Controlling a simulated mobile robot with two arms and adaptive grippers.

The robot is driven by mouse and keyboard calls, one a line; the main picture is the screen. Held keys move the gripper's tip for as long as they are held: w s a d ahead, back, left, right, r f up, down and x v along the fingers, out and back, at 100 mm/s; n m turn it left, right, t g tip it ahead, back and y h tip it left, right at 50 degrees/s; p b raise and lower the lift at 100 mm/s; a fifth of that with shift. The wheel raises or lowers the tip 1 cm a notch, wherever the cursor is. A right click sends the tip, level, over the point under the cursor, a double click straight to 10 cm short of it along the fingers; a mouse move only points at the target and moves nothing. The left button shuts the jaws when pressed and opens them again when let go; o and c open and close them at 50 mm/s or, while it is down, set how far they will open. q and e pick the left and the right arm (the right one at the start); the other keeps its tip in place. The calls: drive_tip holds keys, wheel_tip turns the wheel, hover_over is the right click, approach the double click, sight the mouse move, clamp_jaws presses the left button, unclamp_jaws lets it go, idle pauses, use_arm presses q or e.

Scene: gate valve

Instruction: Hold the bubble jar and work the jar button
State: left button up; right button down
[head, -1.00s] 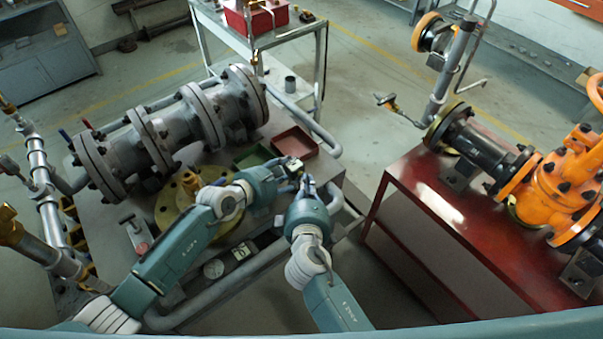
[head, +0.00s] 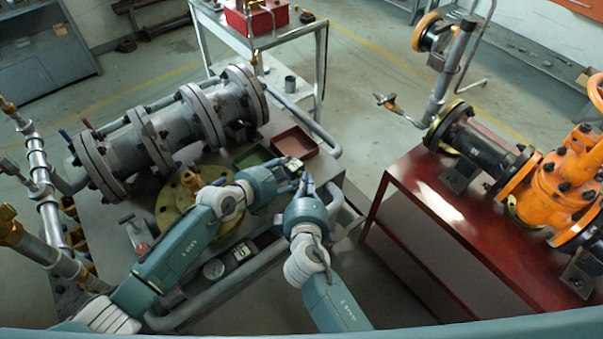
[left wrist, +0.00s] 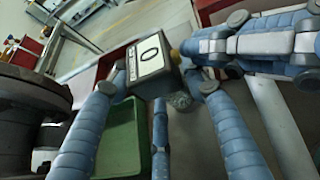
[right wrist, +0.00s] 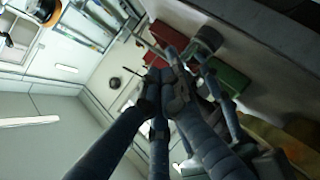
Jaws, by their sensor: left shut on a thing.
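The bubble jar (left wrist: 150,60) is a small dark box with a white face bearing a black ring, seen large in the left wrist view. My left gripper (left wrist: 157,92) is shut on it, fingers on both sides and one below. A clear rounded part (left wrist: 180,100) shows beneath. In the head view the jar (head: 291,165) is small, above the bench corner. My right gripper (head: 306,181) is beside it, fingers together, fingertips close to the button; contact cannot be told. It also shows in the right wrist view (right wrist: 165,88).
A green tray (head: 254,156) and a red tray (head: 296,143) lie on the bench just behind the grippers. A grey flanged pipe (head: 170,130) lies at the left. A red cabinet (head: 425,220) with an orange valve (head: 565,180) stands right, across a gap.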

use_arm(q)
drive_tip(key=shift+s+f, duration=0.15)
use_arm(e)
drive_tip(key=shift+s+d+f, duration=0.15)
drive_tip(key=shift+s+d, duration=0.2)
drive_tip(key=shift+s, duration=0.3)
drive_tip(key=s+d, duration=0.3)
drive_tip(key=s, duration=0.1)
drive_tip(key=shift+d, duration=0.15)
drive_tip(key=shift+w, duration=0.1)
idle(0.4)
use_arm(q)
drive_tip(key=o, duration=1.5)
drive_tip(key=shift+c, duration=0.2)
